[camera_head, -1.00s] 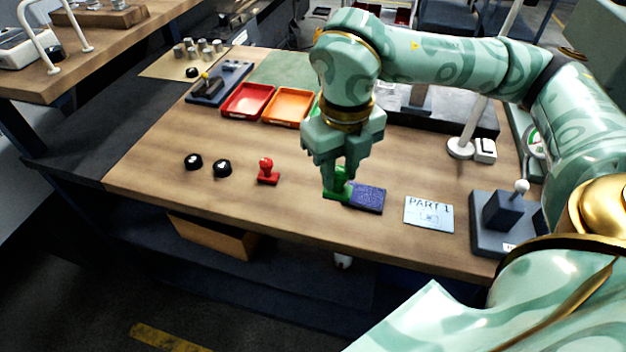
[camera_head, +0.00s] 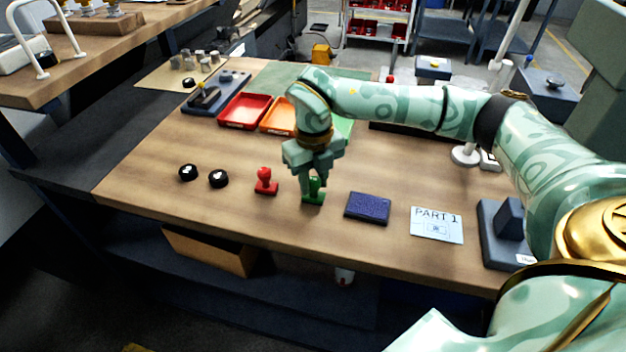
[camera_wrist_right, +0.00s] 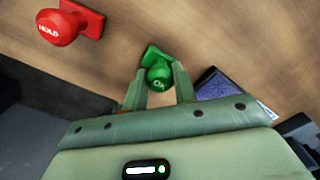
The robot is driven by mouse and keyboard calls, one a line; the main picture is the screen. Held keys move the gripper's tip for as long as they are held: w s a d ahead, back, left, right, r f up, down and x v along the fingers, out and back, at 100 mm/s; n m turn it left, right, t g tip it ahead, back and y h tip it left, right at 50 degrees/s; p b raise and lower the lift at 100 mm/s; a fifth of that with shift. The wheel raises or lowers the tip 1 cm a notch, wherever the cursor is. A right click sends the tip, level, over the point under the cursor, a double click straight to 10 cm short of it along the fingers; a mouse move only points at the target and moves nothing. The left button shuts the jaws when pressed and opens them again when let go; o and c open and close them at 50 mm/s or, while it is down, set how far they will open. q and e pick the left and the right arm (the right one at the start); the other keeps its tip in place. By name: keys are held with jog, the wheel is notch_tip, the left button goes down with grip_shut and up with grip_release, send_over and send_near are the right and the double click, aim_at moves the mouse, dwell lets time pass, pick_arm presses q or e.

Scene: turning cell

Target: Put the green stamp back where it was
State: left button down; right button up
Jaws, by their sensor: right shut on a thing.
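The green stamp (camera_head: 313,197) is upright between the red stamp and the ink pad in the head view. My right gripper (camera_head: 312,184) points down and is shut on its handle. In the right wrist view the green stamp (camera_wrist_right: 158,70), with a knob marked OK, is between my right gripper's fingers (camera_wrist_right: 163,78). Its base is at the tabletop or just above it; I cannot tell if it touches. My left gripper is not in view.
The red stamp (camera_head: 265,182), marked HOLD in the wrist view, stands left of the green one. A dark blue ink pad (camera_head: 367,208) and a PART 1 card (camera_head: 437,224) lie to the right. Two black knobs (camera_head: 218,179) are further left. Red (camera_head: 245,110) and orange (camera_head: 277,121) trays are behind.

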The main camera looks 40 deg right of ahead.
aim_at(314, 179)
jog(key=shift+r, duration=0.1)
jog(key=o, duration=0.8)
notch_tip(314, 179, up, 12)
jog(key=p, duration=0.3)
